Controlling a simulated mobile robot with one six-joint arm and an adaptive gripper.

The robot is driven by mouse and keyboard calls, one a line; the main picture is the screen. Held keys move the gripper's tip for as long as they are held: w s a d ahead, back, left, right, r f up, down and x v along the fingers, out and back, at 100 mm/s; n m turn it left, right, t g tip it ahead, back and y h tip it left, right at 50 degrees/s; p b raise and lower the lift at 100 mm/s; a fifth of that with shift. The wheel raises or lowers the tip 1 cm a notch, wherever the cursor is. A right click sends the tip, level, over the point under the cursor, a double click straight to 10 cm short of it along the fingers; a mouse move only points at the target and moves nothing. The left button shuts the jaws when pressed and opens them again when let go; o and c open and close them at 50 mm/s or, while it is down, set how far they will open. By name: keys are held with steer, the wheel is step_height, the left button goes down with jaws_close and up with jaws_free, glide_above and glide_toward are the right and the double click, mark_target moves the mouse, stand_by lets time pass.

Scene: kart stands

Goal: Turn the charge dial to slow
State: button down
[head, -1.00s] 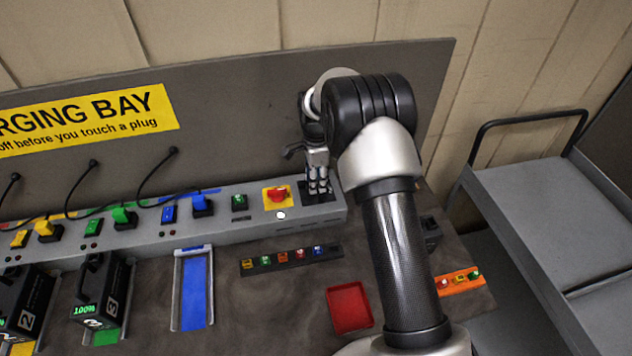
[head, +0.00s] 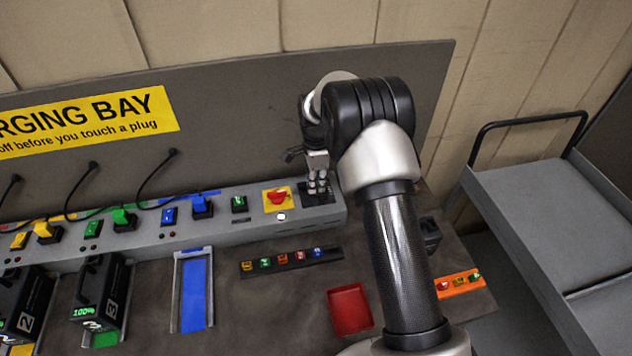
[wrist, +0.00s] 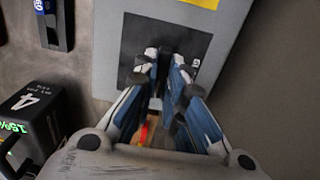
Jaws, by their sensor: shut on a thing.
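The charge dial sits on a dark square plate (head: 331,197) at the right end of the grey console; the plate also fills the upper middle of the wrist view (wrist: 138,38). My gripper (head: 318,188) points down at this plate. In the wrist view its fingers (wrist: 166,62) are closed in on the dark knob at the plate's middle. The fingers hide most of the knob, so its pointer and most plate markings cannot be read. A small white mark shows at the plate's right side.
A red switch on a yellow plate (head: 277,198) is close left of my gripper. Plugs and sockets line the grey console (head: 240,230) farther left. A red tray (head: 350,309), a strip of small coloured blocks (head: 290,259) and black batteries (head: 100,290) are in front. A grey cart (head: 530,200) stands right.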

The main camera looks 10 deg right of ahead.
steer(key=shift+n, duration=0.3)
steer(key=n+p, duration=0.1)
steer(key=n, duration=1.2)
steer(key=shift+p, duration=0.3)
steer(key=shift+n, duration=2.1)
steer(key=c, duration=1.7)
jaws_free()
steer(key=shift+o, duration=0.2)
